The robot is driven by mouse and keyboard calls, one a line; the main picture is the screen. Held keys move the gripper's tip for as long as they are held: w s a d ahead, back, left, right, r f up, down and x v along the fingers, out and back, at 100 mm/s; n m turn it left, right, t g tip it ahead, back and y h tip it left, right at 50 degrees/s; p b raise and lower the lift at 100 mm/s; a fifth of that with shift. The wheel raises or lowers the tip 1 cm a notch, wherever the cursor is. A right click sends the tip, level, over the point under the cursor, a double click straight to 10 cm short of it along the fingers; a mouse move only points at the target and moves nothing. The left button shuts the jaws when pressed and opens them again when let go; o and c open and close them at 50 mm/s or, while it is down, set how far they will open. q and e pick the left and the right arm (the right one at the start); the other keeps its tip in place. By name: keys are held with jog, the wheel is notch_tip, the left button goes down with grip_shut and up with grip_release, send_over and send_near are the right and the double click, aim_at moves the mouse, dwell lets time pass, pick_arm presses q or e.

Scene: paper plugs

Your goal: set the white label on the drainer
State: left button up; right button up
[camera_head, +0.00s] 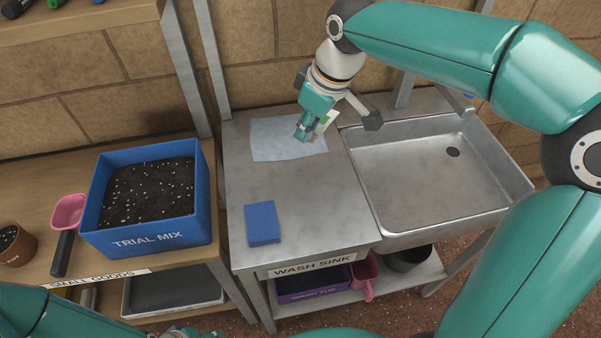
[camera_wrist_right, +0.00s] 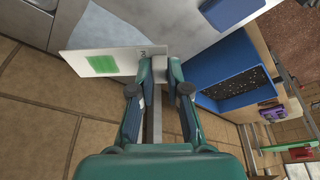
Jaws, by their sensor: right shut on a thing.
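The white label (camera_wrist_right: 125,56), a flat card with a green patch and some dark print, is held at one end between the fingertips of my right gripper (camera_wrist_right: 160,68). In the head view the label (camera_head: 326,121) shows as a small pale piece beside my right gripper (camera_head: 303,133), partly hidden by it. I cannot tell the exact height. My left gripper (camera_head: 190,332) only just shows at the bottom edge; its fingers are not clear.
A blue sponge (camera_head: 262,223) lies at the drainer's front left. The sink basin (camera_head: 420,190) is on the right. A blue tub of soil (camera_head: 145,235) and a pink scoop (camera_head: 69,213) stand on the left bench. The drainer's middle is clear.

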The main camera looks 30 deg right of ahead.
aim_at(302, 186)
notch_tip(302, 186, down, 17)
jog(key=shift+r+b, duration=0.2)
jog(key=shift+b, duration=0.1)
jog(key=shift+o, duration=1.4)
jog(key=shift+f, duration=0.1)
jog(key=o, duration=0.5)
jog(key=shift+c, duration=0.2)
jog(key=v, duration=1.2)
